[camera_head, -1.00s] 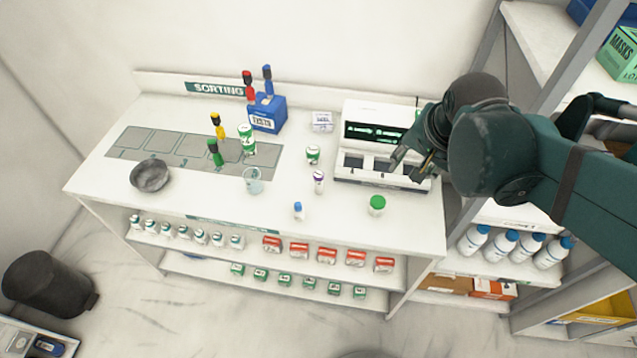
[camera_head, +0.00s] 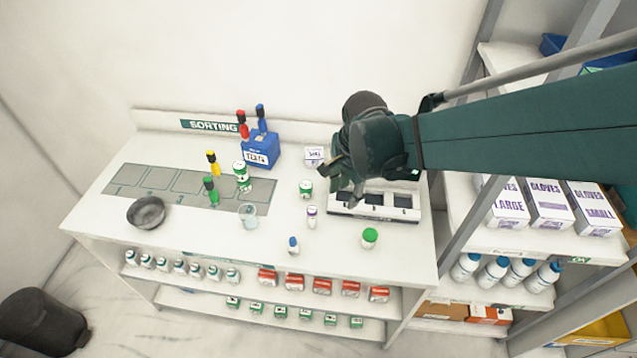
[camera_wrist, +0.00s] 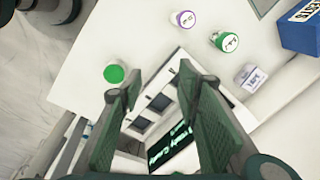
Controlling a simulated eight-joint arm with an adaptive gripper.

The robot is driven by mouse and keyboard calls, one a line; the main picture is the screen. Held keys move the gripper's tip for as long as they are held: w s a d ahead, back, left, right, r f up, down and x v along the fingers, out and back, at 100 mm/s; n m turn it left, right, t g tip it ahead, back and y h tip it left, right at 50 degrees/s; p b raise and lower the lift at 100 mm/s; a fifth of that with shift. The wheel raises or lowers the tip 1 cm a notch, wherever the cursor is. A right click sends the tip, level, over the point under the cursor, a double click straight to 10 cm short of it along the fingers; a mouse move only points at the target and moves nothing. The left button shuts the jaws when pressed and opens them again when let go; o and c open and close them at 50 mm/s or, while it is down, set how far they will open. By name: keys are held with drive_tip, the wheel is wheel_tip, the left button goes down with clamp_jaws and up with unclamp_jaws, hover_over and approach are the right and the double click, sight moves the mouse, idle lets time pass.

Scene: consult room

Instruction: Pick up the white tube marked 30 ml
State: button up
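Small white tubes stand on the white table. One has a purple top (camera_head: 312,218) and stands in front of the white device; its top also shows in the wrist view (camera_wrist: 184,20). Another has a blue cap (camera_head: 293,246), nearer the front edge. I cannot read a 30 ml mark on either. My gripper (camera_head: 345,185) is above the left part of the device, behind and right of the purple-topped tube. In the wrist view its two fingers (camera_wrist: 162,88) are apart with nothing held between them.
The white device (camera_head: 375,208) lies beneath my gripper. Green-labelled pots (camera_head: 306,188) (camera_head: 241,176), a green-capped pot (camera_head: 369,238), a beaker (camera_head: 248,215), a small white box (camera_head: 314,155) and a blue tests box (camera_head: 261,150) stand around. A grey bowl (camera_head: 146,212) is at left.

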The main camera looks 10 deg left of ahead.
sight(312, 209)
drive_tip(key=a+f+m, duration=0.1)
drive_tip(key=a+f, duration=0.1)
drive_tip(key=a, duration=0.1)
drive_tip(key=a+f+m+g+p, duration=0.1)
drive_tip(key=a+f, duration=0.1)
drive_tip(key=a, duration=0.1)
drive_tip(key=a+f+m+p, duration=0.1)
drive_tip(key=a+f, duration=0.1)
drive_tip(key=a, duration=0.1)
drive_tip(key=shift+w+f+h, duration=0.2)
drive_tip(key=shift+w+h, duration=0.05)
drive_tip(key=shift+h, duration=0.05)
drive_tip(key=shift+s+a+f+m+g, duration=0.1)
drive_tip(key=shift+a+f+m+g, duration=0.2)
drive_tip(key=shift+a+f, duration=0.2)
drive_tip(key=shift+d+f, duration=0.1)
drive_tip(key=shift+f, duration=1.2)
drive_tip(key=shift+d+f, duration=0.15)
drive_tip(key=shift+f, duration=2.45)
drive_tip(key=c, duration=0.9)
